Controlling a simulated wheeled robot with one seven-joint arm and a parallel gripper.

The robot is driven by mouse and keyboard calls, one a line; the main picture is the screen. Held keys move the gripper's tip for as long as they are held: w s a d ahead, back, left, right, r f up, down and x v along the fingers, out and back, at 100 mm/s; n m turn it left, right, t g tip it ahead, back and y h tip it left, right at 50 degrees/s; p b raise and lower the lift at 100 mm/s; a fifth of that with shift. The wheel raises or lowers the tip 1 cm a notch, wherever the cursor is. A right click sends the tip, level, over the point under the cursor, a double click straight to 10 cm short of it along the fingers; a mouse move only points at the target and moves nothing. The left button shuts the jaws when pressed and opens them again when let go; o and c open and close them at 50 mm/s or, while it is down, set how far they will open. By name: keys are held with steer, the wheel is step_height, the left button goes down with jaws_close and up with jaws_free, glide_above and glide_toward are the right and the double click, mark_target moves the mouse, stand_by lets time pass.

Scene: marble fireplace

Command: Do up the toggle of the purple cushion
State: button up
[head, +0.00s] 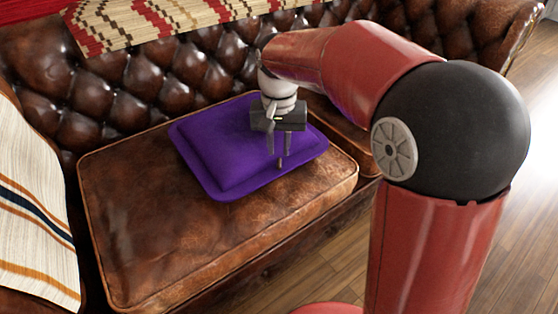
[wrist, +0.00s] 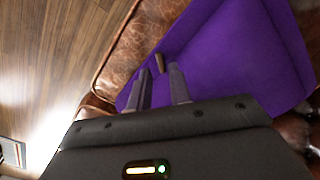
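The purple cushion (head: 225,150) lies flat on the brown leather sofa seat; it also shows in the wrist view (wrist: 235,55). A small brown peg, which looks like the toggle (head: 281,163), is at the cushion's front edge. In the wrist view the toggle (wrist: 160,64) stands out near that edge, just past my fingertips. My gripper (head: 279,152) points down over the cushion's front right part. Its two fingers are apart, with nothing seen held between them. In the wrist view my gripper (wrist: 160,75) has the toggle roughly in line with its gap. Any loop is too small or hidden to tell.
The leather seat (head: 130,220) is bare to the left and in front of the cushion. The tufted sofa back (head: 180,80) rises behind. A striped cloth (head: 35,200) hangs at the left, and a patterned blanket (head: 140,20) lies over the back. Wooden floor (head: 320,270) is in front.

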mark_target(279, 164)
step_height(279, 164, down, 5)
steer(key=shift+f+b, duration=0.1)
steer(key=shift+b, duration=0.25)
jaws_close()
